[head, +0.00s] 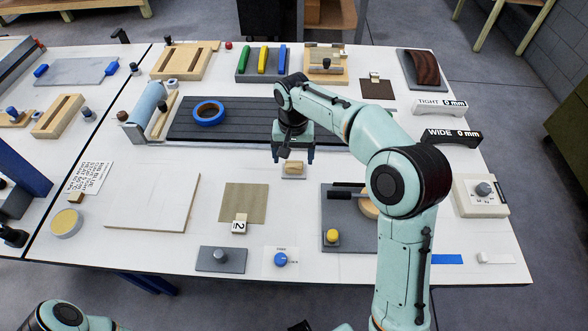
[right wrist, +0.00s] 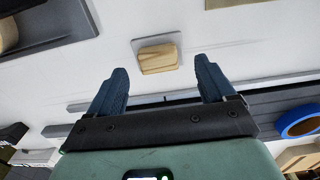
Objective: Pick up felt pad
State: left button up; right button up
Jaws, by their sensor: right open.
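A small tan block (head: 294,167) with rounded edges sits on a thin light-grey square plate (head: 293,177) on the white table; it looks like the felt pad piece, but I cannot tell felt from wood. My right gripper (head: 294,156) is open and empty, pointing down just behind and above the block. In the right wrist view the block (right wrist: 158,59) lies just beyond the open fingertips (right wrist: 160,68), roughly centred between them and apart from them. My left gripper is not in view; only part of my left arm shows at the bottom left.
A dark slatted panel (head: 245,130) with a blue tape roll (head: 208,113) lies behind. A tan sheet (head: 243,203) lies to the left, and a grey board (head: 338,222) with a black-handled tool lies to the right. Bare white table surrounds the plate.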

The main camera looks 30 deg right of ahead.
aim_at(294, 164)
notch_tip(294, 164, down, 4)
jog(key=shift+d+r, duration=0.1)
jog(key=shift+r, duration=0.1)
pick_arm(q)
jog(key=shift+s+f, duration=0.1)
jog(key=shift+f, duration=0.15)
pick_arm(e)
jog(key=c, duration=1.1)
jog(key=shift+c, duration=0.2)
jog(key=shift+r, duration=0.15)
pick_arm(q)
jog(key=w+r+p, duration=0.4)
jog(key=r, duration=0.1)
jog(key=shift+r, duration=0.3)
pick_arm(e)
notch_tip(294, 164, up, 20)
